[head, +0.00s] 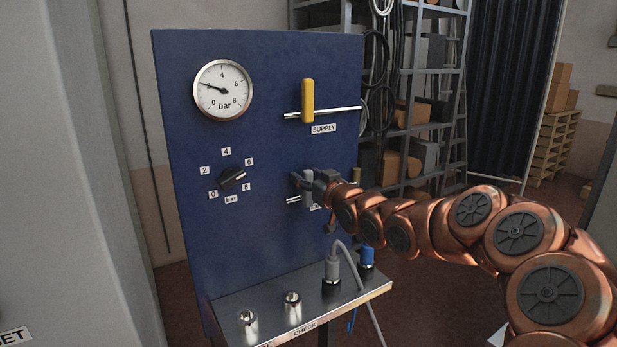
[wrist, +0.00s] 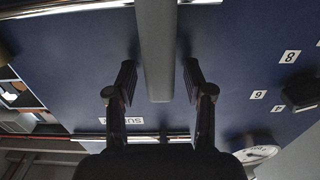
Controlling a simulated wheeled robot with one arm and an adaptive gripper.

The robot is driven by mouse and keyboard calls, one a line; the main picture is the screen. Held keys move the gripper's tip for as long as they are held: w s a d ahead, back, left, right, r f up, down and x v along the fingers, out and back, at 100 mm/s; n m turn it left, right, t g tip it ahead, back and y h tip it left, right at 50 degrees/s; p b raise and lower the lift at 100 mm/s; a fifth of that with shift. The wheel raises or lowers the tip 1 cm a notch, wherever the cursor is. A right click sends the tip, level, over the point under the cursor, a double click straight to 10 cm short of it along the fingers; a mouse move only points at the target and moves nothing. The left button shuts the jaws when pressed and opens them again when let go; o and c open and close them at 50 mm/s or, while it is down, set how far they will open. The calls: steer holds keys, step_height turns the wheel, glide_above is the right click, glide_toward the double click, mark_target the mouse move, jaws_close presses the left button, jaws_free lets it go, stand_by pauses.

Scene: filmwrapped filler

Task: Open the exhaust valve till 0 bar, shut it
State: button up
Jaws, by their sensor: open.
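The exhaust valve's grey handle (wrist: 156,45) stands between the two fingers of my gripper (wrist: 158,78) in the wrist view, with a gap on each side. The handle lies crosswise to its silver pipe (wrist: 70,9). In the head view my gripper (head: 308,184) is at the lower right of the blue panel, hiding most of this valve and its label. The pressure gauge (head: 223,91) sits at the panel's upper left, its needle near the 2 bar position.
The yellow supply handle (head: 307,100) is upright across its pipe above my gripper. A black knob (head: 232,180) with a bar scale is at left. A metal shelf (head: 225,318) below carries fittings and a grey plug (head: 332,268) with a cable.

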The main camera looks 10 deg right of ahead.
steer(key=shift+c, duration=0.4)
jaws_close()
